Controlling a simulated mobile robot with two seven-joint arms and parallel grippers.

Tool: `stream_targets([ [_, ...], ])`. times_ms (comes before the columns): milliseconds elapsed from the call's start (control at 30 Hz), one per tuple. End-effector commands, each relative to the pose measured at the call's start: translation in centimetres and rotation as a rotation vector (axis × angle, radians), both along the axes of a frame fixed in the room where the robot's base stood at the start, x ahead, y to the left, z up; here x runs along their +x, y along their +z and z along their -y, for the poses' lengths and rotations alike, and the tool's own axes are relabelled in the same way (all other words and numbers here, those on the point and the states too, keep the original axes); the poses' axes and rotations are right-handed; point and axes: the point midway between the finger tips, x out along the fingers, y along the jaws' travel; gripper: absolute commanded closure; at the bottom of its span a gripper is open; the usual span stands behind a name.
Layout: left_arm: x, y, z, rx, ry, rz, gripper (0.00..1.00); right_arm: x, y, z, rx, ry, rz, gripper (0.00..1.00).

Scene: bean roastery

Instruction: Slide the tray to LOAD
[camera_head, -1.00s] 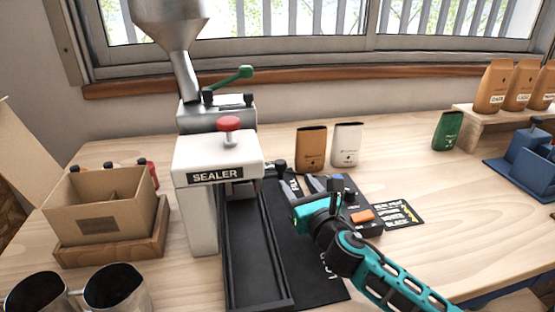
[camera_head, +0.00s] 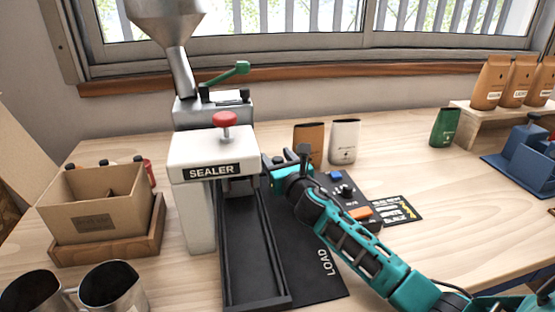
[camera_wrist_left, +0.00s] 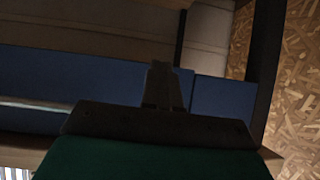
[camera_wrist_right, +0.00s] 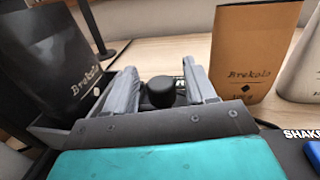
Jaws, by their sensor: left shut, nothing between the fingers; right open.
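The black rail (camera_head: 252,303) runs from under the white sealer (camera_head: 212,160) toward the front, and its front stretch is empty. The word LOAD (camera_head: 325,262) is on the black mat beside its front part. The right wrist view shows a dark tray edge (camera_wrist_right: 55,133), a black bag (camera_wrist_right: 45,62) standing at it, and a round black knob (camera_wrist_right: 160,92). My right gripper (camera_head: 287,160) is at the sealer's right side, open, with its fingers (camera_wrist_right: 163,85) on either side of the knob. My left gripper (camera_wrist_left: 162,85) is shut and empty, away from the tray.
An orange bag (camera_head: 308,142) and a white bag (camera_head: 344,142) stand just behind my right gripper. A control box (camera_head: 350,200) lies under my right forearm. A cardboard box (camera_head: 95,205) and metal jugs (camera_head: 113,290) stand left of the sealer.

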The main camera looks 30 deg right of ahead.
Motion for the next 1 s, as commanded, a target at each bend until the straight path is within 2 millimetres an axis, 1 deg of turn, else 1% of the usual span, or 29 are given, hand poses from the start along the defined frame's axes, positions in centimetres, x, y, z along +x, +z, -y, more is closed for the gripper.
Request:
stream_targets([
  [67,0.02,0.03,0.01,0.000,0.000,0.001,1.00,-0.02,0.00,-0.01,0.000,0.000,0.000,0.46],
  [600,-0.28,-0.12,-0.05,0.000,0.001,-0.004,1.00,-0.04,-0.01,0.01,0.000,0.000,0.000,0.98],
  [633,-0.29,-0.14,-0.06,0.000,0.001,-0.004,1.00,-0.05,-0.01,0.00,0.000,0.000,0.000,1.00],
  [1000,-0.32,-0.11,-0.14,0.002,0.002,-0.005,1.00,-0.08,0.00,-0.01,0.000,0.000,0.000,1.00],
])
